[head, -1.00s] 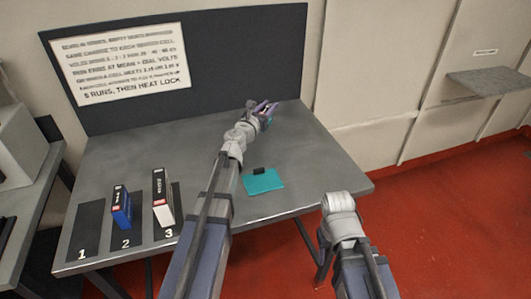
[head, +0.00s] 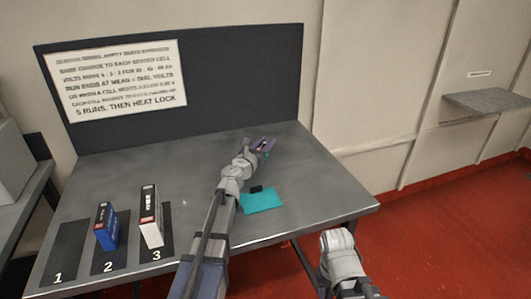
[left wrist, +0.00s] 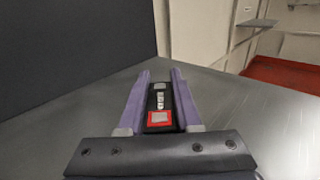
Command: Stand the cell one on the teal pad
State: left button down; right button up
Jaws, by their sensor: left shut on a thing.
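My left gripper (head: 264,146) is over the back right part of the table, beyond the teal pad. In the left wrist view its two purple fingers (left wrist: 161,100) are shut on a black cell (left wrist: 160,101) with a red-edged pale label, which I take as cell one. The cell lies lengthwise between the fingers. Whether it touches the table is unclear. The teal pad (head: 263,203) lies flat near the table's front right, bare on top, with a small black block (head: 256,189) at its back edge. The right gripper is out of view; only my right arm's wrist shows.
Dark slot 1 (head: 60,252) is empty. A blue cell (head: 106,227) stands on slot 2 and a white-and-black cell (head: 150,217) on slot 3. A dark back panel (head: 240,85) with a sign (head: 118,82) closes the table's rear. The table's right side is clear.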

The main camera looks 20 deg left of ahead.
pick_arm(q)
notch_tip(320, 180, down, 2)
jog(key=shift+f+b, duration=0.15)
jog(key=shift+b, duration=0.5)
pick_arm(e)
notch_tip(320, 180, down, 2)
pick_arm(q)
jog(key=c, duration=0.6)
grip_release()
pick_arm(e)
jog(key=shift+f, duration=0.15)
